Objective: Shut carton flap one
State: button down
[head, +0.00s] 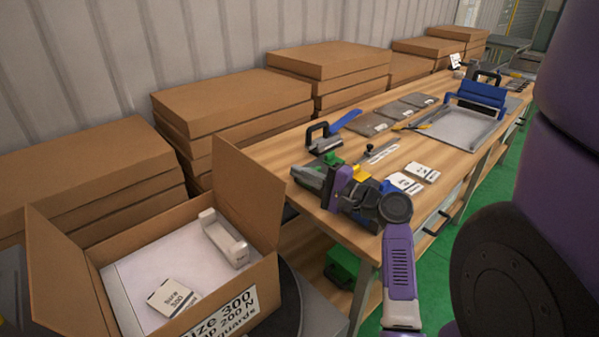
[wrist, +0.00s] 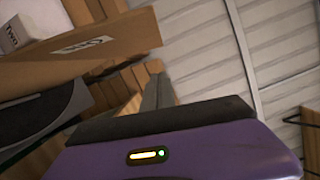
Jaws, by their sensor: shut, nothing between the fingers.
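An open cardboard carton (head: 225,293) stands at the lower left of the head view. Its left flap (head: 62,275) and its right flap (head: 247,190) stand up; which is flap one I cannot tell. Inside lie a white bracket-shaped part (head: 225,238) and a small labelled box (head: 172,298). My gripper (head: 302,175) is to the right of the right flap, over the bench's near end, apart from the carton. In the wrist view my gripper's dark fingers (wrist: 158,92) are together and hold nothing. A labelled cardboard panel (wrist: 110,42) shows at the upper left there.
A wooden bench (head: 290,156) runs to the back right, with a blue-handled tool (head: 335,133), grey plates (head: 390,115) and small labelled cards (head: 420,172) on it. Stacks of flat cartons (head: 235,98) line the wall. A green bin (head: 343,268) sits below the bench.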

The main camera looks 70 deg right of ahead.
jog(key=w+a+r+p, duration=0.1)
jog(key=w+p, duration=0.1)
jog(key=w, duration=0.6)
jog(key=shift+w+a, duration=0.2)
jog(key=shift+w, duration=0.15)
jog(key=shift+r, duration=0.1)
